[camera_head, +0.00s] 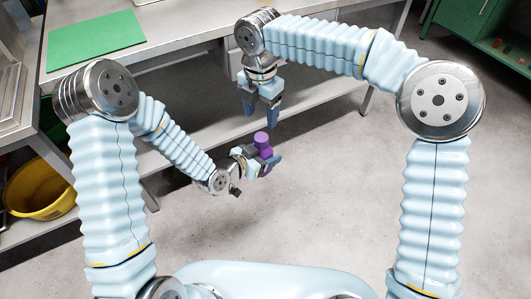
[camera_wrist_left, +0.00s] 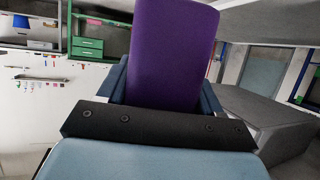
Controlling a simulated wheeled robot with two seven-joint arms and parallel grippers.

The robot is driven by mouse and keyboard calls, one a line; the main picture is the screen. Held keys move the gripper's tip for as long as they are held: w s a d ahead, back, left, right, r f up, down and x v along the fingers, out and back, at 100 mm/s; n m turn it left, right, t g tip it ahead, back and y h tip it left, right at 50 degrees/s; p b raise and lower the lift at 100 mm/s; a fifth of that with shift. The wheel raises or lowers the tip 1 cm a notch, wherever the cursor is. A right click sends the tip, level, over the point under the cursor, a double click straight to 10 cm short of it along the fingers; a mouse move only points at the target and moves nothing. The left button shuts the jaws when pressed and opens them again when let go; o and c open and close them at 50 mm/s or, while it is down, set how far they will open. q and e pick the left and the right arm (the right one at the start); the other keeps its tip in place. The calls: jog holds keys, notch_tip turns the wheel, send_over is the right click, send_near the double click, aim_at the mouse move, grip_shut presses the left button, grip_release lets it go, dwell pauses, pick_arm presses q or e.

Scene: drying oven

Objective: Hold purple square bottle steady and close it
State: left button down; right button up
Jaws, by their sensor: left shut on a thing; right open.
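The purple square bottle (camera_head: 264,152) is held in the air by my left gripper (camera_head: 264,163), which is shut on it. In the head view it stands roughly upright, with a narrower purple top (camera_head: 261,139). I cannot tell whether that top is a cap or the neck. In the left wrist view one flat purple side of the bottle (camera_wrist_left: 172,55) fills the space between the fingers. My right gripper (camera_head: 261,108) is open and points down, above and apart from the bottle. I see nothing held between its fingers.
A grey metal table (camera_head: 185,55) with a lower shelf stands behind the grippers, with a green mat (camera_head: 96,39) on it. A yellow bucket (camera_head: 38,190) is at the left. Green furniture (camera_head: 487,35) is at the far right. The floor in front is clear.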

aim_at(261, 137)
jog(key=shift+f, duration=4.05)
jog(key=c, duration=1.1)
jog(key=m, duration=0.5)
jog(key=shift+m, duration=0.4)
jog(key=m, duration=1.3)
jog(key=shift+m, duration=0.3)
